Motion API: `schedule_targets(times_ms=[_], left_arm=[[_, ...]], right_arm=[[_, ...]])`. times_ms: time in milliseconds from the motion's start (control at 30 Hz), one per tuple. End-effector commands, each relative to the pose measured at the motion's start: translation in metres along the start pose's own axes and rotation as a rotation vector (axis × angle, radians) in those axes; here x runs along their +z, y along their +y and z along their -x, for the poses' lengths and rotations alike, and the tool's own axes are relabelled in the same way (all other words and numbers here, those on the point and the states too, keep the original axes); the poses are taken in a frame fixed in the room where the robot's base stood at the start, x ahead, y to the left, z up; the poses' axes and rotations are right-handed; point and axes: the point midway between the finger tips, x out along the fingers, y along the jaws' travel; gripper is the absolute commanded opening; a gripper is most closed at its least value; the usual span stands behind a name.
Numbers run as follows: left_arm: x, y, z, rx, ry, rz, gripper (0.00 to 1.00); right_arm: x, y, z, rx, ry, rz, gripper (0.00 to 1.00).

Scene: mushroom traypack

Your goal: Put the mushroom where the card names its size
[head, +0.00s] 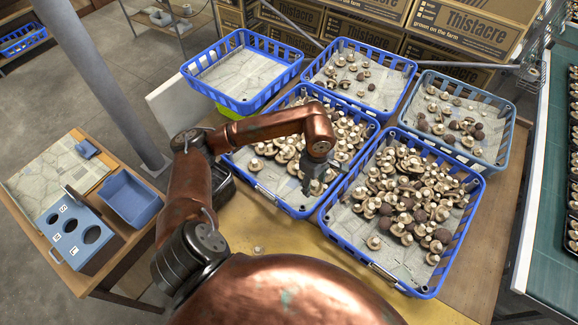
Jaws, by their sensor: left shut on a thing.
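My left gripper (316,187) points down at the front of the middle blue crate (272,199), which holds many mushrooms (284,154). It is shut on a mushroom, which its fingers mostly hide. A blue block (68,252) with three round holes of different sizes and white letters stands on the wooden side table at left. A blue tray (131,198) lies beside the block. I cannot make out a readable size card. My right gripper is not in view.
More crates of mushrooms stand at right front (470,215), right back (512,125) and back (408,88). A paper-lined blue crate (243,104) at back left looks empty. A grey post (110,85) rises behind the side table (40,170). A small pale object (258,250) lies on the yellow tabletop.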

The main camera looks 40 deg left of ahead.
Motion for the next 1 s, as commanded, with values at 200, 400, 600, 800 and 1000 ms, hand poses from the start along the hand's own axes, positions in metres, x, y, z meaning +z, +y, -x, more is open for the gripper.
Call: schedule_targets(times_ms=[200, 400, 600, 800, 1000], left_arm=[[-0.036, 0.006, -0.010, -0.002, 0.029, 0.627, 0.36], [-0.072, 0.007, -0.021, -0.002, 0.056, 1.215, 0.36], [-0.103, 0.005, -0.031, -0.002, 0.077, 1.704, 0.36], [-0.119, 0.004, -0.036, -0.001, 0.086, 1.958, 0.36], [-0.121, 0.003, -0.046, -0.002, 0.088, 2.005, 0.36]], right_arm=[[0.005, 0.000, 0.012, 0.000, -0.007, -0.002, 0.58], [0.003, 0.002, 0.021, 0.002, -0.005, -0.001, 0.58], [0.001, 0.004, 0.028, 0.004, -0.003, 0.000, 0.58], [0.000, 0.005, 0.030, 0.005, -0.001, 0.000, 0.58], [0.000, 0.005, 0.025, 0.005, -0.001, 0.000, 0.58]])
